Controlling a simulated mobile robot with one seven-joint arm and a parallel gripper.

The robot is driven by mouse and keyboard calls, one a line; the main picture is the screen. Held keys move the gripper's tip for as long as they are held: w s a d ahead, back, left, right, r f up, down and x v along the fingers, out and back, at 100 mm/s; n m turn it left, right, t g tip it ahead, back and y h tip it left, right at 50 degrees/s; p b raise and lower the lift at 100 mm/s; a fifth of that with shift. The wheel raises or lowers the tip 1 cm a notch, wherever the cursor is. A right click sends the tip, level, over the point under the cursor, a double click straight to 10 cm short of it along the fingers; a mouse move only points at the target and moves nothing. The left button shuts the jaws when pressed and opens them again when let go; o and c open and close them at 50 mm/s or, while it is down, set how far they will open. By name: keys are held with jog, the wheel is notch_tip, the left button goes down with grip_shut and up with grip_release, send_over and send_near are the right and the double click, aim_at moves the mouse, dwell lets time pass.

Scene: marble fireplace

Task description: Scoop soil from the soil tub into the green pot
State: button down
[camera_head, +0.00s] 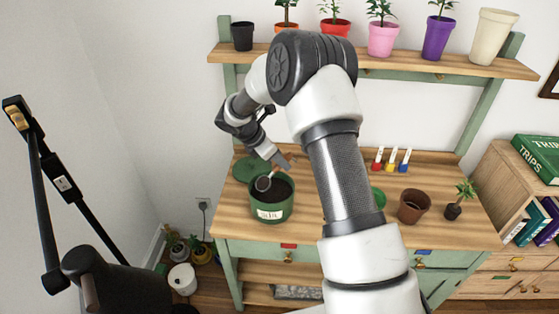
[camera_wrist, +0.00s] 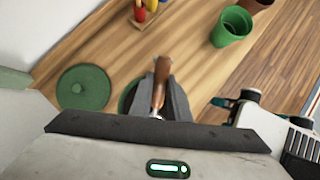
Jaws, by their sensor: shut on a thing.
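The green soil tub (camera_head: 272,212) stands on the wooden bench with dark soil (camera_head: 279,190) inside and a white label on its front. My gripper (camera_head: 283,162) is above the tub's back rim, shut on the scoop. The scoop's grey metal head (camera_head: 263,183) is over the soil at the tub's left side; I cannot tell if it touches. Its brown wooden handle (camera_wrist: 160,82) is between my fingers in the wrist view. The green pot (camera_wrist: 232,27) stands apart from the tub; in the head view my arm partly hides it (camera_head: 379,198).
A green lid (camera_head: 246,168) lies behind the tub. A brown pot (camera_head: 413,206) and a small plant (camera_head: 459,199) stand to the right. A rack of coloured tools (camera_head: 391,160) sits at the bench's back. A shelf (camera_head: 400,66) of pots hangs above.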

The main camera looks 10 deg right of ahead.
aim_at(290, 153)
jog(key=shift+w+d+r+y+p, duration=0.1)
jog(key=shift+d+r+y+p, duration=0.15)
jog(key=shift+r+p, duration=0.65)
jog(key=shift+d+r+y+p, duration=0.25)
jog(key=shift+r+p, duration=0.45)
jog(key=shift+p, duration=0.25)
jog(key=p, duration=0.1)
jog(key=y+p, duration=0.1)
jog(key=p, duration=0.1)
jog(key=shift+w+d+r+g, duration=0.15)
jog(key=shift+d+g, duration=0.1)
jog(key=shift+g, duration=0.15)
jog(key=shift+w+d+y, duration=0.1)
jog(key=shift+d+y, duration=0.45)
jog(key=shift+y, duration=0.45)
jog(key=shift+r+g+y, duration=0.25)
jog(key=shift+g+y, duration=0.05)
jog(key=shift+y, duration=0.1)
jog(key=shift+d, duration=0.15)
